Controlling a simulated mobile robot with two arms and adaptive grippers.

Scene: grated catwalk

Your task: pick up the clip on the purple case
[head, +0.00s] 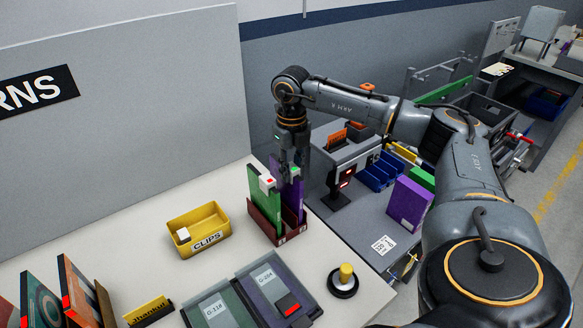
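The purple case (294,201) stands upright in a dark red holder (264,224) on the light table, beside a green case (257,205). The green case carries a white clip with a red mark (267,182). My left gripper is not in view.
A yellow bin labelled CLIPS (199,232) holds a white piece, left of the holder. Two flat cases (262,290) and a yellow-knobbed stamp (343,280) lie in front. Upright books (77,290) stand at lower left. A grey workbench with another purple case (408,203) is at right.

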